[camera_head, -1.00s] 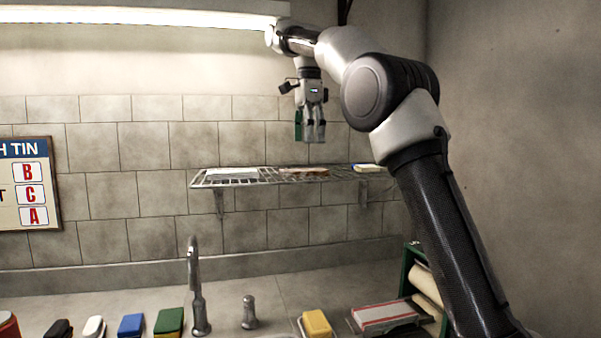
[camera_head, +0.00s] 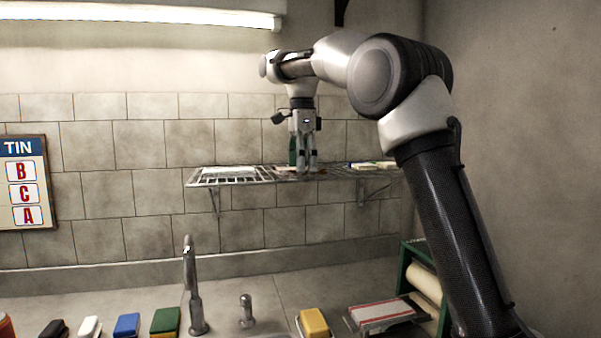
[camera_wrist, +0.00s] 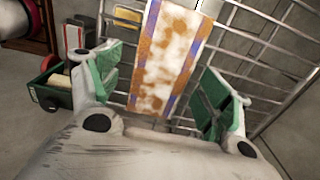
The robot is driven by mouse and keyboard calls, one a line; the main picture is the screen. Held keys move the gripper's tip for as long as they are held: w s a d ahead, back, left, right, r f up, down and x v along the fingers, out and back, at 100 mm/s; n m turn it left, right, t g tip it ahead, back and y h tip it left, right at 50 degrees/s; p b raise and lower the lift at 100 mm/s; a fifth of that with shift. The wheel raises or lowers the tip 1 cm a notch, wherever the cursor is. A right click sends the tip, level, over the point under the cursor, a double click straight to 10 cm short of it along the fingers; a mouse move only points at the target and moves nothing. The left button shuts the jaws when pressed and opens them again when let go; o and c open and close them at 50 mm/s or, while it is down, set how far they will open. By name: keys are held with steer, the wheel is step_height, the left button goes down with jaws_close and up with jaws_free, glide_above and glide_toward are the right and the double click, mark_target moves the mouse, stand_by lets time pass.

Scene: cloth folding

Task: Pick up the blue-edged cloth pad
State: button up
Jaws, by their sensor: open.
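The blue-edged cloth pad (camera_wrist: 172,48) lies on a wire rack in the wrist view. It is whitish with orange-brown stains and has blue strips along its long edges. My gripper (camera_head: 304,170) is low at the rack in the head view, pointing down. In the wrist view its green-padded fingers (camera_wrist: 163,90) are apart, one on each side of the pad, with nothing held. In the head view the pad is small and mostly hidden behind the fingers.
The wire rack (camera_head: 222,181) is fixed to the tiled wall. A white flat item (camera_head: 229,173) lies at its left and a pale pad (camera_head: 374,165) at its right. Below are a tap (camera_head: 191,285), several coloured blocks, a red-and-white item (camera_head: 380,312) and a green-framed roller (camera_head: 420,285).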

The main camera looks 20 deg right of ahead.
steer(key=c, duration=1.1)
steer(key=shift+r, duration=0.1)
steer(key=shift+s+r, duration=0.2)
steer(key=shift+r, duration=0.4)
step_height(320, 180, up, 6)
steer(key=shift+f, duration=0.15)
steer(key=s, duration=1.9)
steer(key=shift+s, duration=0.3)
